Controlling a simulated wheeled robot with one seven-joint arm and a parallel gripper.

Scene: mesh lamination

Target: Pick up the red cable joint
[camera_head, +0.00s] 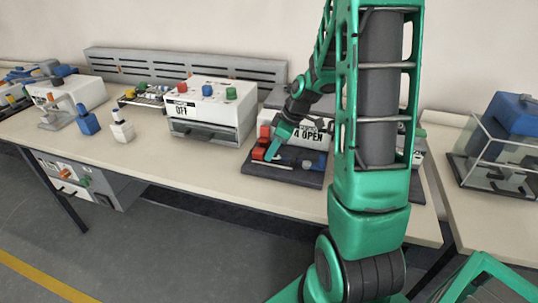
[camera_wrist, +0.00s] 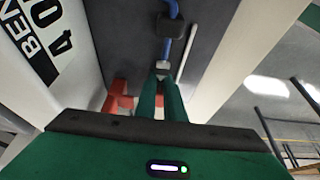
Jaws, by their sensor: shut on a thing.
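A red piece, which looks like the red cable joint (camera_head: 258,153), lies on a dark base plate (camera_head: 296,178) in the head view. In the wrist view a red cross-shaped part (camera_wrist: 118,97) shows just left of my fingers. My gripper (camera_head: 270,155) is low over the plate, right beside the red piece. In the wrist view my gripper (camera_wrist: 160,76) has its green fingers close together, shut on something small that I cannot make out. The light grey end of a blue rod (camera_wrist: 166,47) lies right at the fingertips. I cannot tell whether the fingers touch the red part.
A white box marked "4 OPEN" (camera_head: 312,136) stands close behind the plate. A white machine marked "OFF" (camera_head: 212,110) with coloured knobs is to the left. Blue and white pieces (camera_head: 121,128) stand farther left. The front table strip is clear. A glass-sided case (camera_head: 490,150) is at right.

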